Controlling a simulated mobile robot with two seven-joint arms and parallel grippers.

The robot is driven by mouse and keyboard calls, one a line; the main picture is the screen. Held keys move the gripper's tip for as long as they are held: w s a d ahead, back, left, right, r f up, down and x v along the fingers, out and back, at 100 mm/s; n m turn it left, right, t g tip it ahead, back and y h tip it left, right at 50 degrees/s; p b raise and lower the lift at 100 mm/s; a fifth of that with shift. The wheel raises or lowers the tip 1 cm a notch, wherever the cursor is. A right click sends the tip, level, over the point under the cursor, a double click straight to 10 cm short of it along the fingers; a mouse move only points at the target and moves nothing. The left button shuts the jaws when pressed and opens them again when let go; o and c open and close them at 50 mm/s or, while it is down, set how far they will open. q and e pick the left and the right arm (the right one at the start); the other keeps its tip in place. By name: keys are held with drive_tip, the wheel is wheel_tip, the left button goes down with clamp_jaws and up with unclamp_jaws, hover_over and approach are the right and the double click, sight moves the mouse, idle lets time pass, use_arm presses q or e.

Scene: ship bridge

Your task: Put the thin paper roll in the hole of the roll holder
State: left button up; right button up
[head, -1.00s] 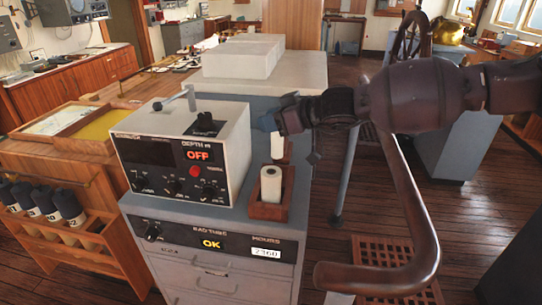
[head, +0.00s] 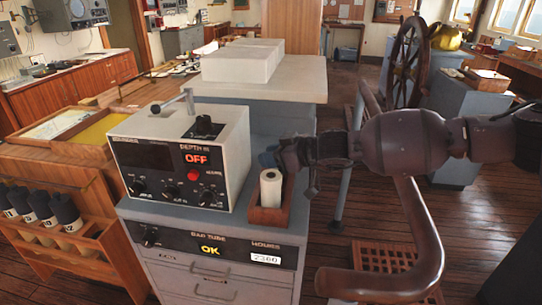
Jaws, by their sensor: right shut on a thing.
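The roll holder (head: 270,217) is a reddish-brown wooden box on the grey cabinet, right of the depth instrument. A white paper roll (head: 271,189) stands upright in its front part. My right gripper (head: 268,158) is just behind and above that roll, over the rear of the holder, and is shut on the thin paper roll. The held roll is hidden now by the front roll and the gripper, so I cannot tell whether its lower end is inside the hole. My left gripper is not in view.
The depth instrument (head: 181,157), with its OFF display, stands close left of the holder. A brown curved rail (head: 425,240) runs at the right. A white block (head: 243,60) lies on the counter behind. A rack of dark-capped tubes (head: 50,235) is at the left.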

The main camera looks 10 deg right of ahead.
drive_tip(key=shift+f, duration=0.15)
drive_tip(key=o, duration=1)
drive_tip(key=shift+c, duration=0.2)
drive_tip(key=shift+r, duration=0.2)
drive_tip(key=shift+s+d+r, duration=0.1)
drive_tip(key=shift+d, duration=0.1)
drive_tip(key=v, duration=1.1)
drive_tip(key=shift+s+d+p, duration=0.15)
drive_tip(key=shift+s+p, duration=0.1)
drive_tip(key=shift+p, duration=0.05)
